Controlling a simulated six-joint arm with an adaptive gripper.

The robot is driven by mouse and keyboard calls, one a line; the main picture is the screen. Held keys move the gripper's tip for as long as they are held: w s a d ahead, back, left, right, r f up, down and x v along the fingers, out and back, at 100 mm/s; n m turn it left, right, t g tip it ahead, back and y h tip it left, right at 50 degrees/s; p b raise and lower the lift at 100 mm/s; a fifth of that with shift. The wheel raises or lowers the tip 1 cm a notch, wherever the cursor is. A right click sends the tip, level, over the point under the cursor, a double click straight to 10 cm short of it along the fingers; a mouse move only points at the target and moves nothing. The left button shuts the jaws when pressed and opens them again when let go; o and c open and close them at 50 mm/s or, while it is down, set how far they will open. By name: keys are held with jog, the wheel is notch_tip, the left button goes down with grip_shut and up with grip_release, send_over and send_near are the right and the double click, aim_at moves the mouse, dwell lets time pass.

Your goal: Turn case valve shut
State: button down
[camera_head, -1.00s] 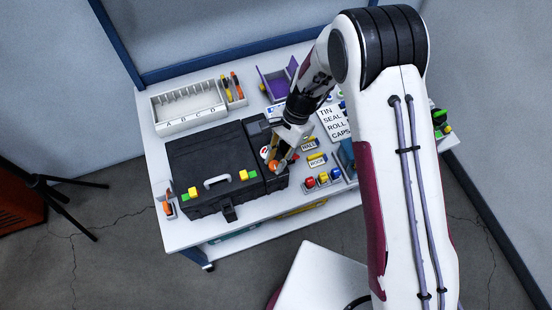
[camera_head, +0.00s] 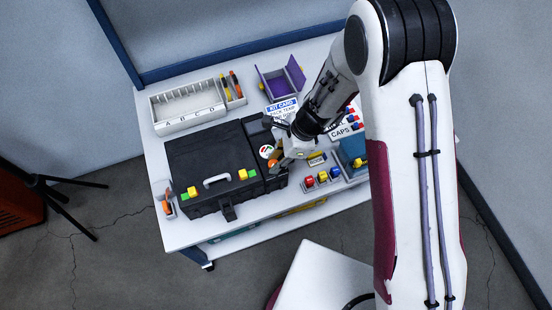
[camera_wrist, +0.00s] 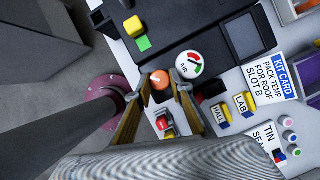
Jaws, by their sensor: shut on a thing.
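The black case (camera_head: 205,165) lies on the white table, with a grey handle (camera_head: 217,181) on its lid. Its orange valve knob (camera_wrist: 160,80) sits beside the round AIR gauge (camera_wrist: 189,66), which has green and red sectors. The gauge also shows in the head view (camera_head: 266,151). My gripper (camera_wrist: 161,83) is shut on the orange knob, one finger on each side. In the head view my gripper (camera_head: 277,162) is at the case's right end and partly hides the knob. I cannot read the knob's angle.
Right of the knob stand red, yellow and blue buttons (camera_head: 322,178) and small labelled blocks (camera_wrist: 243,103). A KIT CARD (camera_head: 283,107), a purple open box (camera_head: 281,82) and a white slotted rack (camera_head: 187,106) are behind.

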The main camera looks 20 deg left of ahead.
jog(key=shift+m, duration=0.8)
jog(key=c, duration=1.8)
grip_release()
jog(key=shift+r+t, duration=0.15)
jog(key=shift+t, duration=0.15)
jog(key=shift+v, duration=5.85)
jog(key=shift+d, duration=0.15)
